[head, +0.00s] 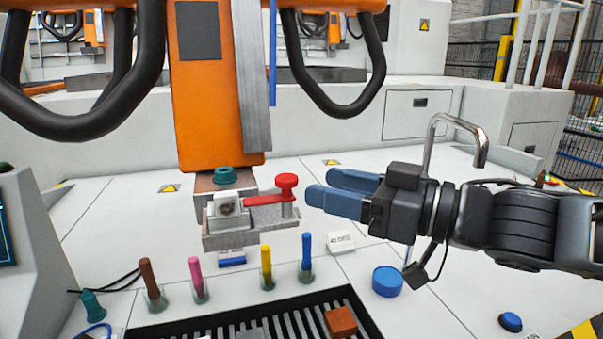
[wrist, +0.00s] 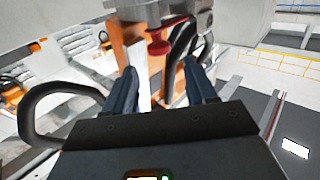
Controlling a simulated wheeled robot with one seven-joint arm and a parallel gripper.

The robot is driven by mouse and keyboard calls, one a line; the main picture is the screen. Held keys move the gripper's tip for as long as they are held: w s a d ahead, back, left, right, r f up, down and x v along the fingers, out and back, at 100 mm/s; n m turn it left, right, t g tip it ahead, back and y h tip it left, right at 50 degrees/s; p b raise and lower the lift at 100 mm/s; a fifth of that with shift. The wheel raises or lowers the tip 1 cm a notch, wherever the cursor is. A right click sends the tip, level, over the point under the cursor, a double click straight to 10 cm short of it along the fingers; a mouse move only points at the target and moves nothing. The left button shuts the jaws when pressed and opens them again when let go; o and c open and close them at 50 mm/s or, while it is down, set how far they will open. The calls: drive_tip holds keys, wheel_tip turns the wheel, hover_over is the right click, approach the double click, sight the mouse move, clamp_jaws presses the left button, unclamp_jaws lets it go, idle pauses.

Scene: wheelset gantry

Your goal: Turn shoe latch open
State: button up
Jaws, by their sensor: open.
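The shoe latch is a red lever (head: 266,199) with a round red knob (head: 287,182) at its right end. It lies roughly level across a grey metal shoe block (head: 250,237) under the orange column. A white clamp piece (head: 227,208) sits at its left end. My gripper (head: 325,190) points left with two blue fingers, open and empty, just right of the knob and apart from it.
The orange column (head: 215,90) stands above the shoe, with black hoses (head: 352,110) either side. Brown, pink, yellow and blue pegs (head: 306,255) stand below. A bent metal pipe (head: 455,122) rises behind my wrist. A blue round cap (head: 387,281) lies on the white deck.

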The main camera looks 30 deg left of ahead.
sight(293, 178)
drive_tip(key=shift+s+a+p, duration=0.15)
drive_tip(key=shift+a+p, duration=0.05)
drive_tip(key=shift+a, duration=1.75)
drive_tip(key=shift+s+a+p, duration=0.1)
drive_tip(key=shift+a+p, duration=0.1)
drive_tip(key=shift+a, duration=1.7)
drive_tip(key=shift+c, duration=0.3)
drive_tip(key=c, duration=0.9)
